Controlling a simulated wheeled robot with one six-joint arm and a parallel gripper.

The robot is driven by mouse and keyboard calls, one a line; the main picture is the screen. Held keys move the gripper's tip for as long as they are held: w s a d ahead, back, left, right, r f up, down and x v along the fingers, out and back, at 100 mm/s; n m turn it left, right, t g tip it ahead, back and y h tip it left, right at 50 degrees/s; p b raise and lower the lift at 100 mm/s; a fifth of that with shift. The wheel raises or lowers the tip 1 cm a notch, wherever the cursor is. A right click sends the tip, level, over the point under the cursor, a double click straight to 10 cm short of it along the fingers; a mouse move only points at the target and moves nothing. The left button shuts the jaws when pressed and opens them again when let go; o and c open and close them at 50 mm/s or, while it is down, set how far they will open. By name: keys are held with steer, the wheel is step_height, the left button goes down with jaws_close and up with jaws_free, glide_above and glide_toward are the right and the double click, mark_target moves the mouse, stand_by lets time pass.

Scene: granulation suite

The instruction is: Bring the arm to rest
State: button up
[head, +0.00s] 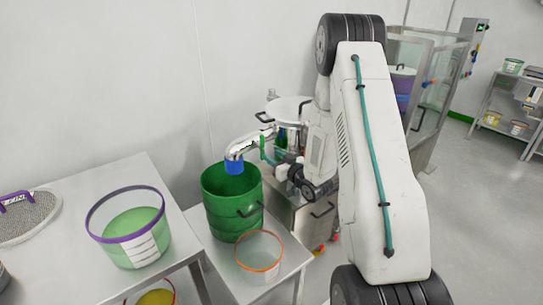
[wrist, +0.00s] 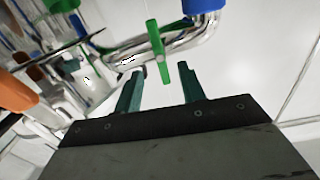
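My arm reaches down across the middle of the head view, and its white link hides part of the place behind it. My gripper (wrist: 160,77) shows two dark green fingers standing apart, with nothing held between them. A green lever (wrist: 158,52) on a bent steel pipe (wrist: 190,42) lies just beyond the fingertips, lined up with the gap. In the head view the pipe (head: 241,147) ends in a blue outlet (head: 234,167) above a green drum (head: 231,210). My gripper is close to the pipe's right side there, partly lost among my wrist parts.
A tub with an orange rim (head: 258,262) stands in front of the drum on a low table. A purple-rimmed tub (head: 129,236) and a sieve (head: 22,221) are on the left table (head: 188,240). A steel vessel (head: 288,107) stands behind my wrist. Open floor (head: 475,190) lies right.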

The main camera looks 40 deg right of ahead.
stand_by(0.4)
step_height(320, 180, down, 8)
steer(key=s+d+f+m+g+h, duration=0.1)
steer(key=s+d+g, duration=0.15)
steer(key=g, duration=0.25)
steer(key=s+a+r+g+h, duration=0.1)
steer(key=s+g+h, duration=0.1)
steer(key=s+g, duration=0.4)
steer(key=s+a+r+g+y, duration=0.1)
steer(key=s+a+r+g, duration=0.1)
steer(key=s+a+r, duration=1)
steer(key=s+a+r+g+y, duration=0.1)
steer(key=s+a+r+g, duration=0.2)
steer(key=s+a+r, duration=0.9)
steer(key=shift+s+r+n+g, duration=0.3)
steer(key=shift+s+r+n, duration=0.1)
steer(key=shift+s+r, duration=2.55)
